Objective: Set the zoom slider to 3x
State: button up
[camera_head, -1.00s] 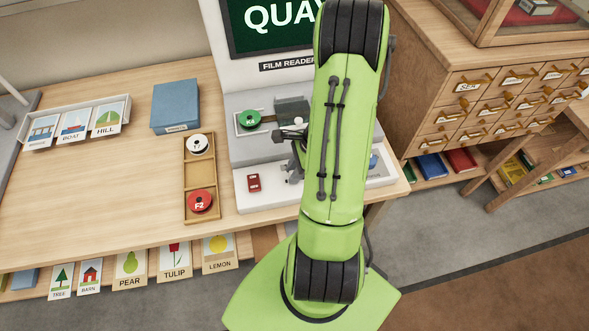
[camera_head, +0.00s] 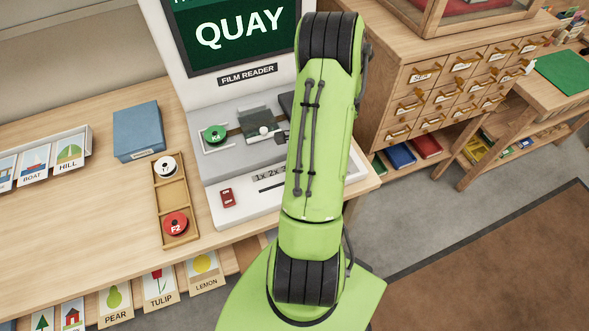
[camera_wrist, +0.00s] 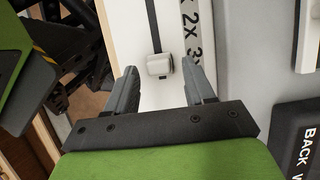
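The zoom slider's light grey knob (camera_wrist: 159,65) shows in the wrist view on a dark slot (camera_wrist: 151,25). It sits beside the 3x end of the printed scale (camera_wrist: 190,30). My gripper (camera_wrist: 160,72) is open, with one finger on each side of the knob in the picture and visible gaps to it; I cannot tell the height. In the head view, the film reader (camera_head: 210,160) shows "1x 2x" on its scale (camera_head: 265,175) and part of the slot. My green arm hides the knob and gripper there.
The screen (camera_head: 246,30) reads QUAY. A red switch (camera_head: 227,197) is on the reader's front. A wooden reel tray (camera_head: 172,198) and blue box (camera_head: 138,130) stand to its left. A card-drawer cabinet (camera_head: 400,85) is at the right. A dark BACK label (camera_wrist: 305,135) shows in the wrist view.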

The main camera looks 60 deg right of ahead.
jog(key=p+v, duration=0.4)
jog(key=v, duration=1.1)
jog(key=shift+r, duration=0.35)
jog(key=shift+w, duration=0.1)
